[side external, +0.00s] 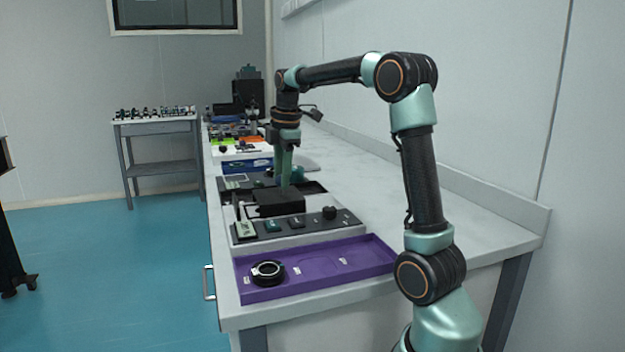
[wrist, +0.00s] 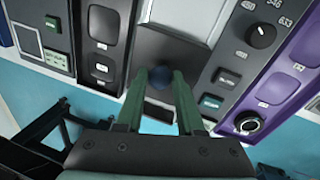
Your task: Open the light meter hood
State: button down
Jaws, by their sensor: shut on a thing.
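The light meter's hood (side external: 280,204) is a low black box on the bench, with a panel of buttons in front of it. In the wrist view the dark hood (wrist: 178,53) carries a round dark blue knob (wrist: 159,78). My gripper (side external: 285,184) points down at the hood from above. In the wrist view my gripper (wrist: 159,76) has its two green fingers on either side of the knob, shut on it. The hood looks down, lying flat; its hinge cannot be made out.
The meter's panel has a black dial (side external: 329,212) and dark buttons (side external: 297,222). A purple tray (side external: 360,257) holding a black ring (side external: 267,271) lies nearer the camera. Other equipment stands farther along the bench. The bench (side external: 420,224) is clear to the right.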

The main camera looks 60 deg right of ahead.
jog(key=s+d, duration=0.5)
jog(key=s, duration=0.1)
jog(key=shift+d, duration=0.4)
jog(key=c, duration=0.5)
grip_release()
jog(key=shift+w, duration=0.1)
jog(key=shift+c, duration=0.2)
jog(key=shift+a, duration=0.1)
notch_tip(320, 180, up, 12)
jog(key=s+a, duration=0.1)
jog(key=shift+s+a, duration=0.2)
jog(key=shift+s, duration=0.15)
